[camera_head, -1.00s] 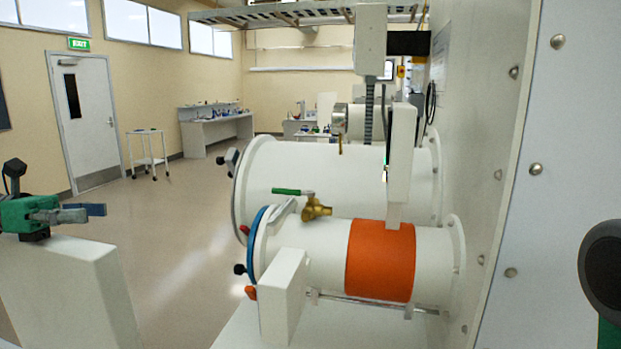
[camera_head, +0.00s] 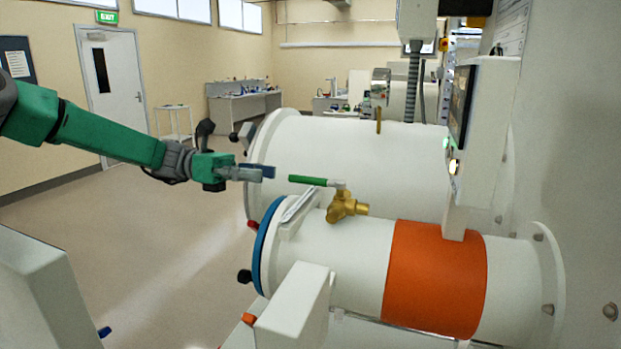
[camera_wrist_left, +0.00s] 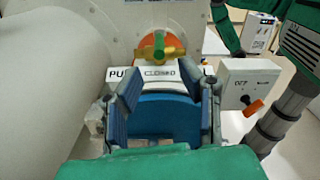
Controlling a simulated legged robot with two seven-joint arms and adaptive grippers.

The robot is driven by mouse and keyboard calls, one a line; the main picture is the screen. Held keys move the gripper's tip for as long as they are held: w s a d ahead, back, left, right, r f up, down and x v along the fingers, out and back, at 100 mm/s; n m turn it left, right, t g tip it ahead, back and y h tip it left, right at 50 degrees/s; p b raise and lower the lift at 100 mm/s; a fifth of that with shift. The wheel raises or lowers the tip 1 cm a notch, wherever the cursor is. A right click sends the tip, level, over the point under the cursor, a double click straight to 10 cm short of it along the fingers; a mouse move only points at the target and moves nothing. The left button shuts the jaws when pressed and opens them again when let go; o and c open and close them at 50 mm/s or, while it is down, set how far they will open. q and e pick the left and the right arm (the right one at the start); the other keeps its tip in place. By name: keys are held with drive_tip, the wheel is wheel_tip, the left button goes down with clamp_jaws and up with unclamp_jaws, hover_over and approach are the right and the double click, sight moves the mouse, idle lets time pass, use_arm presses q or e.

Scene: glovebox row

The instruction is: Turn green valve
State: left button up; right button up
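The green valve is a green lever handle (camera_head: 308,180) on a brass valve body (camera_head: 347,205) on top of the smaller white cylinder. The handle points left, level. My left gripper (camera_head: 268,172) is just left of the handle's free end, apart from it, with a small gap. In the left wrist view the gripper (camera_wrist_left: 170,80) has its two fingers spread with nothing between them. The brass valve (camera_wrist_left: 160,50) shows beyond the fingertips, near the middle, with the handle seen nearly end-on. My right gripper is not seen.
The smaller white cylinder (camera_head: 345,250) has an orange band (camera_head: 435,280) and a blue-rimmed end. A larger white cylinder (camera_head: 335,150) lies behind it. A white post (camera_head: 295,310) stands in front. A screen panel (camera_head: 480,140) rises at right. The floor at left is clear.

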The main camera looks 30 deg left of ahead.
sight(299, 179)
use_arm(q)
drive_tip(key=x, duration=0.8)
drive_tip(key=shift+p, duration=0.35)
drive_tip(key=shift+w+d, duration=0.1)
drive_tip(key=shift+d, duration=0.25)
drive_tip(key=shift+w+a+f, duration=0.15)
drive_tip(key=shift+f, duration=0.1)
drive_tip(key=shift+d, duration=0.25)
drive_tip(key=shift+d+r, duration=0.15)
drive_tip(key=shift+d, duration=0.1)
drive_tip(key=shift+c, duration=0.8)
drive_tip(key=shift+d, duration=0.2)
clamp_jaws()
